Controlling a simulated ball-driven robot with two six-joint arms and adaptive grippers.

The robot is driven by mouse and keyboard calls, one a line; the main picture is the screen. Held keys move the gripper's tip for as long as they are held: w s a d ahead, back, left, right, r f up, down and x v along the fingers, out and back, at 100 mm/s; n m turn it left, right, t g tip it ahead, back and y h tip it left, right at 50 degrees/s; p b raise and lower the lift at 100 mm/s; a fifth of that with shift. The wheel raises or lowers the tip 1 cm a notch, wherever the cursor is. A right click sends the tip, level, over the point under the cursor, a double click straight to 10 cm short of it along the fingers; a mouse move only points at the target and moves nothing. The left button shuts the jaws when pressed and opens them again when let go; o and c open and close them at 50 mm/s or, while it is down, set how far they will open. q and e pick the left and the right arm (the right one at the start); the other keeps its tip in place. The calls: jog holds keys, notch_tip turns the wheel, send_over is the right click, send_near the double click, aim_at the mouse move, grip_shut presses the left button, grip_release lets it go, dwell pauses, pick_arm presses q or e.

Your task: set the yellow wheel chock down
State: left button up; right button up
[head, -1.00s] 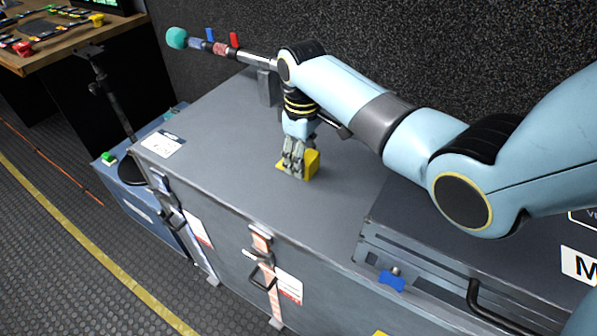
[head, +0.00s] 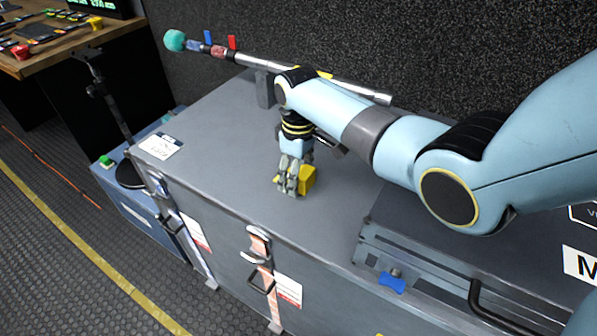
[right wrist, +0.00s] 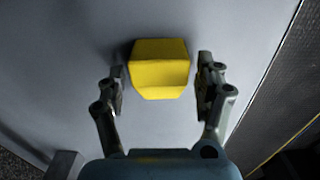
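The yellow wheel chock (head: 308,180) is on the lid of the grey case (head: 215,140), toward the middle. My right gripper (head: 289,186) points down at it, partly hiding it in the head view. In the right wrist view the chock (right wrist: 160,70) lies between the two fingers of the gripper (right wrist: 161,88), with a visible gap on each side. The fingers are open and appear not to touch it. The chock looks flat on the lid. My left gripper is not in view.
A pole with a teal ball end (head: 174,40) lies across a support at the case's back edge. A dark case (head: 400,235) with a blue latch stands at right. A blue case (head: 125,200) stands at left.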

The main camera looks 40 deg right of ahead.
notch_tip(320, 180, up, 12)
jog(key=p, duration=0.1)
jog(key=shift+p, duration=0.4)
jog(key=shift+r, duration=0.1)
dwell(0.4)
